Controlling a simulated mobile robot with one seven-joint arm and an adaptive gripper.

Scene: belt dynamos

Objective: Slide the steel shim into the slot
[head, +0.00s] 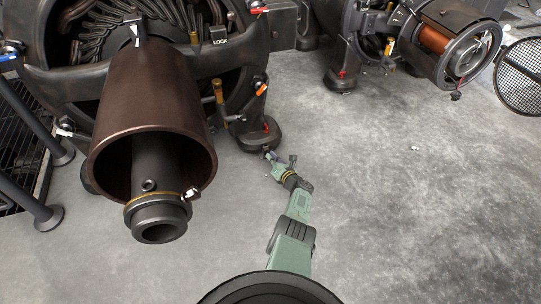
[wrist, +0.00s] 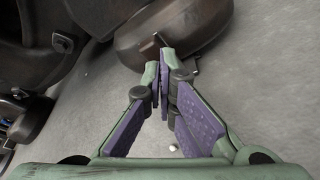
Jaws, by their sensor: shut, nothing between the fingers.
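My gripper (head: 270,156) is low over the floor beside the dynamo's rounded foot (head: 259,137). In the wrist view my gripper (wrist: 163,62) is shut and empty, its purple-padded fingers meeting at the tips close to the foot (wrist: 190,25). The slot cannot be made out clearly.
A large brown cylinder (head: 157,85) juts from the left dynamo (head: 60,78). A second machine (head: 452,45) and a mesh disc (head: 522,77) are at the upper right. Dark railing posts (head: 36,118) stand at the left. The grey floor (head: 400,210) on the right is clear.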

